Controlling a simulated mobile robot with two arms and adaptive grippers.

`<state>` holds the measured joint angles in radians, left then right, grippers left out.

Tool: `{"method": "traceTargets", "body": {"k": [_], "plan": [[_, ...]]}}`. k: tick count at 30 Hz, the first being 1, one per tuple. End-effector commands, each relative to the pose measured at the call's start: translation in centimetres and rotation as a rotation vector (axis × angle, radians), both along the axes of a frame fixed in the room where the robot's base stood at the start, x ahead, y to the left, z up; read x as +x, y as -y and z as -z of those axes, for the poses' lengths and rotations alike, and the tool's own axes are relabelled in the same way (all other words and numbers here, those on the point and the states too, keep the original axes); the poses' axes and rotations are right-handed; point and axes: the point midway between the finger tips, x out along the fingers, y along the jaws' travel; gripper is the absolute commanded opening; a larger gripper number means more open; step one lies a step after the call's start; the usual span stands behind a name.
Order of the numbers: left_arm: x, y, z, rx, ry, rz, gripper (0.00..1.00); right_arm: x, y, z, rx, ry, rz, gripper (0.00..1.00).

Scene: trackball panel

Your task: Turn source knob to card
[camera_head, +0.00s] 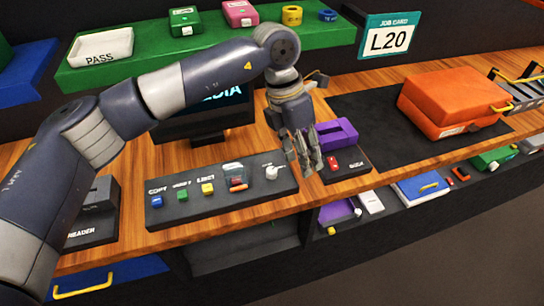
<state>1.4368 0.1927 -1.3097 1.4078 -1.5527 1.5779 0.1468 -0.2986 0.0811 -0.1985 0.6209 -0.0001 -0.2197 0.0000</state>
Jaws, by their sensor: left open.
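The dark control panel (220,204) lies on the wooden bench. It carries a blue button (157,201), a green button (182,195), a yellow button (207,189) and a red switch under a clear cover (236,182). A small pale knob (271,172) sits near the panel's right end and is likely the source knob. Its marks and pointer direction are too small to read. My left gripper (307,166) is open and empty, fingers pointing down, just right of the knob and apart from it in the picture. Its height above the bench is hard to judge. My right gripper is out of view.
A purple block (335,134) and a red item (332,163) are just right of the gripper. A monitor (205,110) stands behind, partly hidden by my arm. A card reader (95,215) is at left. An orange case (453,100) lies on the dark mat (375,130).

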Motion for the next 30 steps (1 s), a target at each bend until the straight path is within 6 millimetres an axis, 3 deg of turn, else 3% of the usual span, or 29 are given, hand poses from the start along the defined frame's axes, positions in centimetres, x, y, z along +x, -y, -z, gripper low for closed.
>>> {"method": "traceTargets", "body": {"k": [1,3,7,11,24,30], "plan": [[1.4,-2.1,-0.7,0.09,0.039,-0.017,0.42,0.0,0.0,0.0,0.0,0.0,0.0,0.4],[2.5,-4.3,-1.3,0.181,0.071,-0.037,0.42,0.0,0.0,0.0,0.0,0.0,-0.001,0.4],[3.4,-6.3,-1.8,0.259,0.094,-0.059,0.42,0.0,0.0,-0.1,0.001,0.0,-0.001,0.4],[3.5,-6.5,-0.7,0.266,0.092,-0.059,0.42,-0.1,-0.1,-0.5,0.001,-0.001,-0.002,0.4],[3.3,-6.3,7.0,0.262,0.09,-0.058,0.42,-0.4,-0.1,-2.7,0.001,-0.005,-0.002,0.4],[3.4,-6.3,8.6,0.26,0.092,-0.058,0.42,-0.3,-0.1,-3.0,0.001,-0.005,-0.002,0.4]]}}
